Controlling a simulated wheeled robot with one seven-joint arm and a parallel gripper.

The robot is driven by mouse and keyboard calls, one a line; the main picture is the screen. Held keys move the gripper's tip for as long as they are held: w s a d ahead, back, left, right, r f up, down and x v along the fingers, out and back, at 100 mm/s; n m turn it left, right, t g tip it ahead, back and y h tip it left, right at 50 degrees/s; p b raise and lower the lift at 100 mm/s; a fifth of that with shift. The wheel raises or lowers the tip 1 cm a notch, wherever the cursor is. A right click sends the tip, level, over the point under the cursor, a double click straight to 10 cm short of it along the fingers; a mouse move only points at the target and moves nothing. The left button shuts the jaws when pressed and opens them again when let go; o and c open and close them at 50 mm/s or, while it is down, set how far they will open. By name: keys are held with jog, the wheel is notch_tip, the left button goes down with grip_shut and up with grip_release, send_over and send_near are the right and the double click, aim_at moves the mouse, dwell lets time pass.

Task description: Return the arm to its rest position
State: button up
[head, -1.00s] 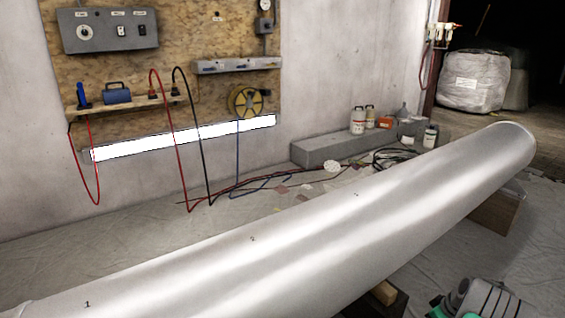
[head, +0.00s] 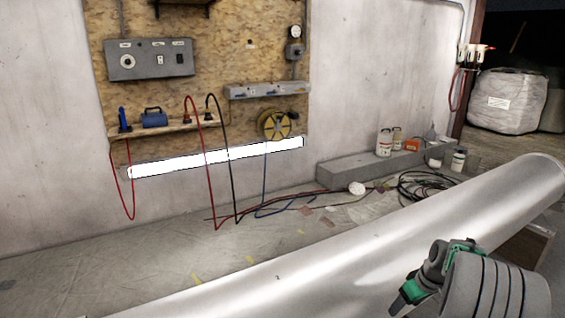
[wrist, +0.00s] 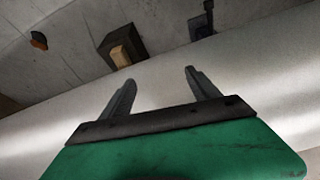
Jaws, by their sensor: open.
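My gripper shows in the wrist view (wrist: 158,88), its two dark fingers spread apart with nothing between them. Beyond the fingers lies the long pale metallic cylinder (wrist: 160,95), which crosses the wrist view. In the head view, part of my arm with grey and green sections is at the lower right, in front of the cylinder (head: 330,262). The fingertips cannot be made out clearly in the head view.
Loose cables (head: 425,188) lie on the sheeted floor by a grey concrete block (head: 345,172) with bottles on it. A wooden board (head: 220,60) with a control box (head: 150,60) hangs on the wall. The sheeted floor at left (head: 90,270) is clear.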

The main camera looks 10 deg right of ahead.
jog(key=s+a+r+p, duration=0.2)
jog(key=a+r+p, duration=0.5)
jog(key=a+r, duration=0.5)
jog(key=s+a+r+p, duration=0.3)
jog(key=a+r+p, duration=0.45)
jog(key=r, duration=0.75)
jog(key=s+a+r+m+p, duration=0.2)
jog(key=s+a+r+p, duration=0.8)
jog(key=s+a+r, duration=0.1)
jog(key=shift+s+a+r+h, duration=0.15)
jog(key=shift+s+r+h, duration=0.25)
jog(key=shift+s+r, duration=0.25)
jog(key=shift+f, duration=0.1)
